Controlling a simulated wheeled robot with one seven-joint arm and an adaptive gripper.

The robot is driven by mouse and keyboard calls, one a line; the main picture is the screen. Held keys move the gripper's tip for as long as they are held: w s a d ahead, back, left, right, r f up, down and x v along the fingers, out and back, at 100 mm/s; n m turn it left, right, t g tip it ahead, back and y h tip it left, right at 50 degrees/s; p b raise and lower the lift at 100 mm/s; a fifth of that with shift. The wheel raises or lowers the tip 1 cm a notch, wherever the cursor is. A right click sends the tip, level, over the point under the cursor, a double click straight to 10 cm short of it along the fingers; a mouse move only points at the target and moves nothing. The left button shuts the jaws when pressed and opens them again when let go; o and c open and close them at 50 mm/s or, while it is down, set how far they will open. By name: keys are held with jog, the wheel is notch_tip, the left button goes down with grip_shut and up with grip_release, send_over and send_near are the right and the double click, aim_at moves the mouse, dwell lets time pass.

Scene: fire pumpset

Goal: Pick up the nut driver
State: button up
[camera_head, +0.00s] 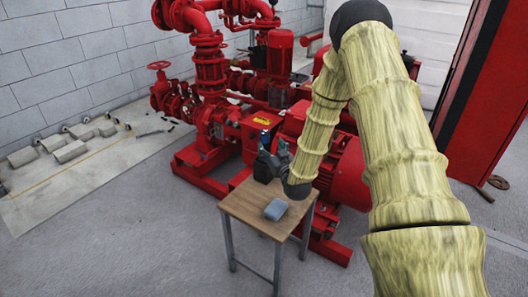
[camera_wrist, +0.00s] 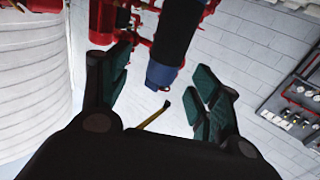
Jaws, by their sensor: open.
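My gripper (camera_head: 274,150) is over the far end of a small wooden table (camera_head: 247,214) in the head view. In the wrist view its two teal-padded fingers (camera_wrist: 165,92) are spread apart with a gap between them. A thin yellowish rod with a darker end (camera_wrist: 154,115) shows in that gap, partly hidden by the gripper body. A dark cylinder with a blue end (camera_wrist: 174,45) shows beyond the fingertips. I cannot tell for certain which of these is the nut driver. Neither finger is seen touching either thing.
A grey-blue block (camera_head: 276,209) lies on the table's near part. A dark box (camera_head: 263,172) stands at its far left, beside my gripper. The red pumpset (camera_head: 210,125) is close behind the table. Grey floor at the front left (camera_head: 130,245) is clear.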

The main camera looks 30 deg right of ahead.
aim_at(266, 144)
jog(key=x, duration=0.4)
jog(key=shift+w+a+f+b, duration=0.25)
jog(key=shift+w+f+b, duration=0.05)
jog(key=shift+w, duration=0.15)
jog(key=shift+w+d, duration=0.2)
jog(key=shift+w, duration=0.5)
jog(key=shift+r, duration=0.1)
jog(key=c, duration=1.2)
